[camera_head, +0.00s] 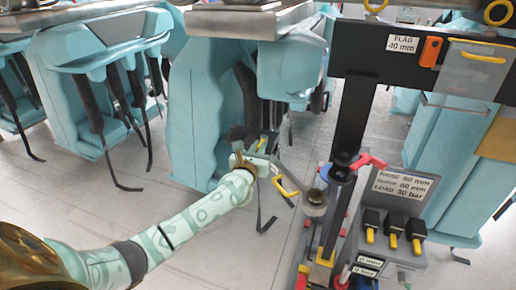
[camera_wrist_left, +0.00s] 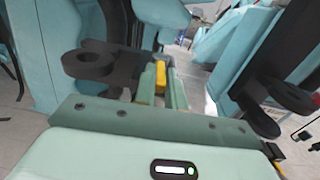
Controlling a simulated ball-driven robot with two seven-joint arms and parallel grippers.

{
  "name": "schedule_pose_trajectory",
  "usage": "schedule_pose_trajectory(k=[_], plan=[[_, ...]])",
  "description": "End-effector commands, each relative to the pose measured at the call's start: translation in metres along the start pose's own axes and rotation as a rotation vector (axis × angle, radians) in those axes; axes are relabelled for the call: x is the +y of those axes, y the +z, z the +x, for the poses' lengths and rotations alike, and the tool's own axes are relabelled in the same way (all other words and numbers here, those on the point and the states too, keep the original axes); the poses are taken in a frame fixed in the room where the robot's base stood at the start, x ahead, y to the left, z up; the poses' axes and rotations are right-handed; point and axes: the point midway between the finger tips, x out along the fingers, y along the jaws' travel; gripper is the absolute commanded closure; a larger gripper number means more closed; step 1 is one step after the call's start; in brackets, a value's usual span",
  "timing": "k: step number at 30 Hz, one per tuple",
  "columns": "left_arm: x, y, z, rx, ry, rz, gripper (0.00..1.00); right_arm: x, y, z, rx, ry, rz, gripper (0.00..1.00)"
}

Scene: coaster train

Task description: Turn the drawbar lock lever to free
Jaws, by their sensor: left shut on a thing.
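My left gripper (camera_head: 264,148) is low between the turquoise seats in the head view, beside dark coupling parts. In the left wrist view its green fingers (camera_wrist_left: 162,84) are shut on a narrow yellow lever (camera_wrist_left: 160,76), of which only a short piece shows. A bit of this yellow lever also shows at the fingertips in the head view (camera_head: 262,143). I take it for the drawbar lock lever, but no marking on it can be read. Its pivot and its lock position are hidden. My right gripper is not in view.
Right of the gripper stands a black post (camera_head: 350,120) with a red lever (camera_head: 368,160). A grey box (camera_head: 390,240) carries black switches with yellow tips. A yellow loop handle (camera_head: 287,187) lies close to the gripper.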

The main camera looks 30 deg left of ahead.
Motion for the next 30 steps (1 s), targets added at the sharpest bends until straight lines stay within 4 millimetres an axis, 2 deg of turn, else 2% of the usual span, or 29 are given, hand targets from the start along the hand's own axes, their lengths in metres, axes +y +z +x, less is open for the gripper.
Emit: schedule_pose_trajectory(k=[8,21,30], plan=[[-0.011,-0.002,0.001,0.003,0.153,-0.008,1.00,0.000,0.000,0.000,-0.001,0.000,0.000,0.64],[-0.026,-0.005,0.005,0.004,0.434,-0.004,1.00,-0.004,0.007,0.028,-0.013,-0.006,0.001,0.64],[-0.030,-0.002,0.007,0.003,0.513,-0.001,1.00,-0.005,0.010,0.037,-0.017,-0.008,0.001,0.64]])
